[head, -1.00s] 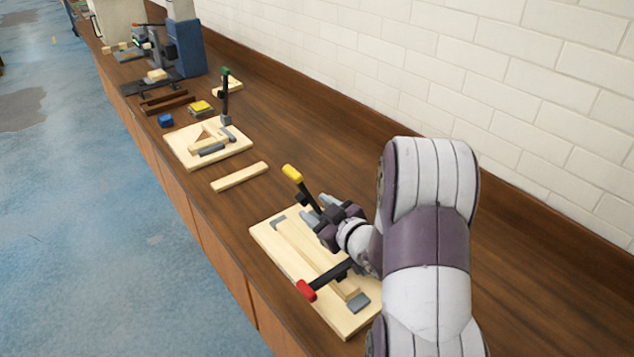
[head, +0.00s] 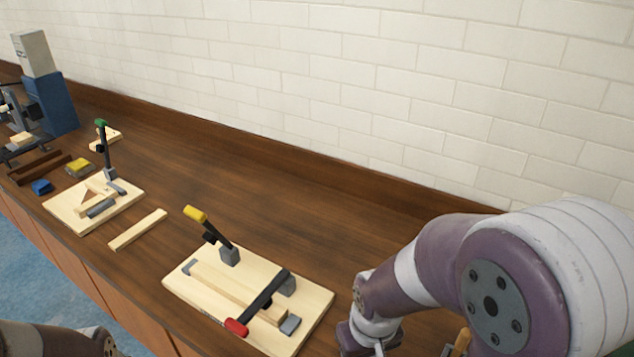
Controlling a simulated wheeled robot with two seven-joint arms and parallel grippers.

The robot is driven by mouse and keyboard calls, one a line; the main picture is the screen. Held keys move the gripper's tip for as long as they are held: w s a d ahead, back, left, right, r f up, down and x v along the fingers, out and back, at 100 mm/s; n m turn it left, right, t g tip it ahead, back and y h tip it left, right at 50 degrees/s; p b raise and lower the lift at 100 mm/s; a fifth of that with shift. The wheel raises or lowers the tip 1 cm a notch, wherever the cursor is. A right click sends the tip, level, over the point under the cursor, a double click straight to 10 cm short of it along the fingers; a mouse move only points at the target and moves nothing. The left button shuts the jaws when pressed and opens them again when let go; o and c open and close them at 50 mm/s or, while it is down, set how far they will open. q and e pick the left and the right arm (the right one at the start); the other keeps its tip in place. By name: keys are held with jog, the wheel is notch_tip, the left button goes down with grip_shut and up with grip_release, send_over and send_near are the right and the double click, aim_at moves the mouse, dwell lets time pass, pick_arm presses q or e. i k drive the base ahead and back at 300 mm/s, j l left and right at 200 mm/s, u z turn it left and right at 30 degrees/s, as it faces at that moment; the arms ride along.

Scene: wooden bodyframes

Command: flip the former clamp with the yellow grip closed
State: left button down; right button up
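The former is a pale wooden board (head: 190,290) with a wood strip (head: 235,292) on it. The clamp with the yellow grip (head: 196,214) stands at the board's far left edge on a grey base (head: 229,256). Its dark lever is raised and leans up to the left. The clamp with the red grip (head: 237,327) has its lever lying low across the strip. My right gripper (head: 366,344) is at the bottom edge, right of the board and apart from both clamps. It is partly cut off, and its fingers do not show clearly. My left gripper is out of view.
Left of the board lie a loose wood strip (head: 138,230) and another board (head: 70,211) with a green-grip clamp (head: 101,124). Small yellow (head: 78,167) and blue (head: 41,187) blocks lie farther left. A brick wall backs the bench; the bench behind the board is clear.

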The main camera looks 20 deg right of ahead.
aim_at(212, 235)
jog(key=i+j+z, duration=0.1)
jog(key=z, duration=0.35)
jog(key=j+z, duration=0.2)
jog(key=z, duration=0.2)
jog(key=i+j+z, duration=0.1)
jog(key=j+z, duration=0.15)
jog(key=z, duration=0.2)
jog(key=j+z, duration=0.15)
jog(key=z, duration=0.3)
jog(key=j+z, duration=0.2)
jog(key=z, duration=0.2)
